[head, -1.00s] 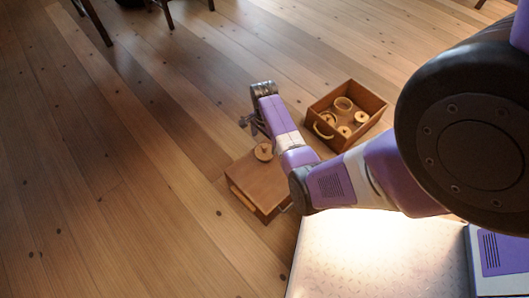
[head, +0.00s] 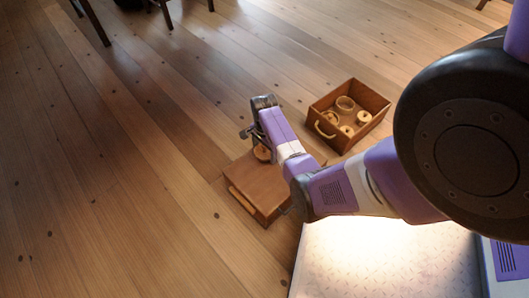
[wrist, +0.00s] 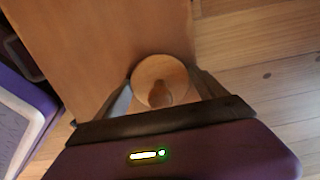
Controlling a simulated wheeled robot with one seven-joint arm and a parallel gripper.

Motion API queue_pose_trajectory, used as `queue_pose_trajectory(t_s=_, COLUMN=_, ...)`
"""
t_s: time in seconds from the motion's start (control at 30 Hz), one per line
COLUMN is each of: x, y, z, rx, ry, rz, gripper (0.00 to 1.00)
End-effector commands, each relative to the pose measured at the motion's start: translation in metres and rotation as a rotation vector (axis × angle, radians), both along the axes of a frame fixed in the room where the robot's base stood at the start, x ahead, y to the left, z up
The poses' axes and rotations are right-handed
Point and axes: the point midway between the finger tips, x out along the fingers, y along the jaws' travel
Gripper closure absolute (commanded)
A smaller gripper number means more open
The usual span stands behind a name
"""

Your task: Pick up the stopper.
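A round, pale wooden piece with a darker knob in its middle, which looks like the stopper (wrist: 160,75), stands on a brown wooden box. In the head view the stopper (head: 262,154) is at the box's far edge, partly hidden by my gripper (head: 255,140). In the wrist view the two fingers of my gripper (wrist: 163,85) are apart, one on each side of the stopper. They look open around it; I cannot tell whether either finger touches it.
The wooden box (head: 258,190) with a light handle lies on the plank floor. An open wooden drawer (head: 347,140) with several turned pieces stands to the right. Chair legs (head: 165,12) are at the far left. The floor at left is clear.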

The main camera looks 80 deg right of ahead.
Motion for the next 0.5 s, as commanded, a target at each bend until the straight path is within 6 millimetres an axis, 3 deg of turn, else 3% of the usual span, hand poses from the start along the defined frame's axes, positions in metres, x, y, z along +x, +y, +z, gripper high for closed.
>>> queue_pose_trajectory(t_s=0.03, x=0.0001, y=-0.0001, z=0.0001, rx=0.000, ry=0.000, rz=0.000, gripper=0.31)
queue_pose_trajectory(t_s=0.23, x=0.0001, y=0.0000, z=0.0002, rx=0.000, ry=0.000, rz=0.000, gripper=0.71)
queue_pose_trajectory(t_s=0.5, x=0.0003, y=-0.0002, z=0.0016, rx=-0.001, ry=-0.001, rz=0.001, gripper=0.72)
